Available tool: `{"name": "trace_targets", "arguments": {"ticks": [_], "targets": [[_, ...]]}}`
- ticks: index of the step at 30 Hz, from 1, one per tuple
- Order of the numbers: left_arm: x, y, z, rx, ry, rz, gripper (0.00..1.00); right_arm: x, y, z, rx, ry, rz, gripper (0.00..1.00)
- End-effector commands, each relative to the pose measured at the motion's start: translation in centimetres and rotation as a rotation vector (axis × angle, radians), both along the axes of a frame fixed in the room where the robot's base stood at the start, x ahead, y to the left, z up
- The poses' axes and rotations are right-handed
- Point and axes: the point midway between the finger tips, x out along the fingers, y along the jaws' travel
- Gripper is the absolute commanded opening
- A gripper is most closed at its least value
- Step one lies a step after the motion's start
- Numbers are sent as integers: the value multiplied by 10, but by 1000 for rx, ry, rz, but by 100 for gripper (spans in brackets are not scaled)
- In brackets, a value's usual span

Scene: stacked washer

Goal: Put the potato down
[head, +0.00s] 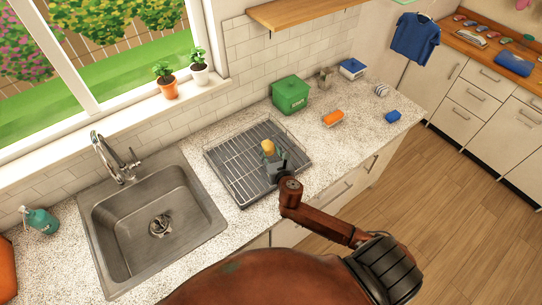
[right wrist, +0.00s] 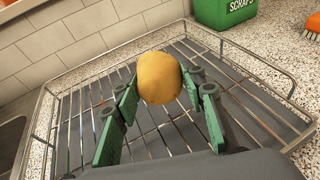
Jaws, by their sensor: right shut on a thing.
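The potato (right wrist: 159,78) is a yellow-brown lump between the fingertips of my right gripper (right wrist: 160,88) in the right wrist view. The right gripper's green fingers are shut on it. In the head view the potato (head: 268,146) shows small at the tip of the right gripper (head: 271,155), over the wire dish rack (head: 226,164). The rack's bars and raised rim (right wrist: 250,55) also show in the right wrist view. I cannot tell whether the potato touches the bars. My left gripper is not in view.
A steel sink (head: 120,225) with a tap lies left of the rack. A green scraps bin (head: 290,95) stands behind the rack. An orange brush (head: 333,118) and a blue item (head: 393,116) lie to the right. Most of the rack is bare.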

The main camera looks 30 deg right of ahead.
Motion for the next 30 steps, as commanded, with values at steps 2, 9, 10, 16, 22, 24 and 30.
{"name": "trace_targets", "arguments": {"ticks": [2, 9, 10, 16, 22, 24, 30], "targets": [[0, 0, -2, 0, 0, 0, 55, 4, -4, -6, 0, -1, -1, 12], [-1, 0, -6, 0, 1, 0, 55, 9, -9, -30, 2, 2, -2, 12], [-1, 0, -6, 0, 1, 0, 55, 9, -9, -34, 2, 2, -2, 12], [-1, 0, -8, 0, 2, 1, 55, 10, -9, -46, 0, -1, 1, 12], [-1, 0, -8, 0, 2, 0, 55, 10, -9, -45, 0, -1, 1, 12], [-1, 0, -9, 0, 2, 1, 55, 10, -9, -47, 0, 0, 1, 12], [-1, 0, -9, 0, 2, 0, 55, 9, -9, -48, 0, 0, 1, 48]]}}
